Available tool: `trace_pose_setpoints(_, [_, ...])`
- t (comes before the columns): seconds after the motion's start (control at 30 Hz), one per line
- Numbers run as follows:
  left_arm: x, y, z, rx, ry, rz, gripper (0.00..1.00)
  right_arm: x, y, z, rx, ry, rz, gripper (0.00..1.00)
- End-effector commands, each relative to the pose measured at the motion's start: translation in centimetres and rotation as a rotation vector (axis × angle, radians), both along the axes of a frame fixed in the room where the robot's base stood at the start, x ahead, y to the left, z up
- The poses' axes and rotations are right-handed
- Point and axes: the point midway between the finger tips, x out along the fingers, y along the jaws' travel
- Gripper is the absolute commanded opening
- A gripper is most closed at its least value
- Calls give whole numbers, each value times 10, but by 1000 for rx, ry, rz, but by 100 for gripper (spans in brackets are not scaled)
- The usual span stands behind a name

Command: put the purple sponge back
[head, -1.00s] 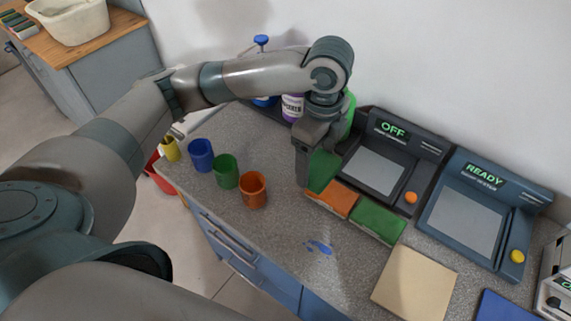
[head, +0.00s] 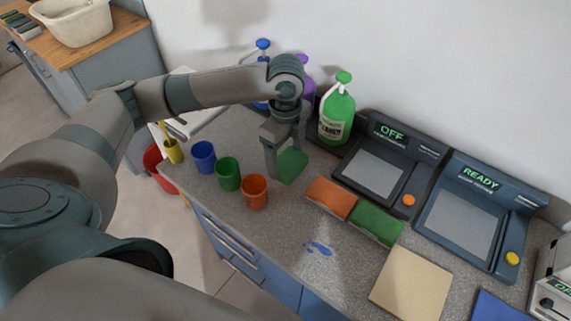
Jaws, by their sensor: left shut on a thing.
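I see no purple sponge in the head view. My left gripper (head: 280,165) is shut on a green sponge (head: 292,167), pointing down over the counter behind the cups. Whether the sponge touches the counter I cannot tell. An orange sponge (head: 332,196) and another green sponge (head: 376,222) lie side by side in front of the dark device, to the right of my gripper. My right gripper is not in view.
Blue (head: 203,157), green (head: 228,174) and orange (head: 254,192) cups stand left of the gripper. A green bottle (head: 337,115) and a purple bottle (head: 307,82) stand behind. A blue spill (head: 319,248) and a beige board (head: 411,284) lie on the front counter.

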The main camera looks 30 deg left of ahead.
Motion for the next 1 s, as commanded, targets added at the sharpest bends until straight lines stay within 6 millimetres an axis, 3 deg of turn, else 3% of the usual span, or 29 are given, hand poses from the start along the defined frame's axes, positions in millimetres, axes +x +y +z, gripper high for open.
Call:
trace_pose_setpoints(0.4, [-1, 0, -38, 0, 1, 0, 55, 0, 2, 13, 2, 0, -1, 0])
trace_pose_setpoints(0.8, [-1, 0, -42, 0, 1, 0, 55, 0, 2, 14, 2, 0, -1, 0])
trace_pose_setpoints(0.83, [-1, 0, -42, 0, 1, 0, 75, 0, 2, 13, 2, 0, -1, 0])
trace_pose_setpoints(0.87, [-1, 0, -42, 0, 1, 0, 81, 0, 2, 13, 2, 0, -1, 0])
trace_pose_setpoints(1.0, [-1, 0, -42, 0, 1, 0, 81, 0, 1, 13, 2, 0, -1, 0])
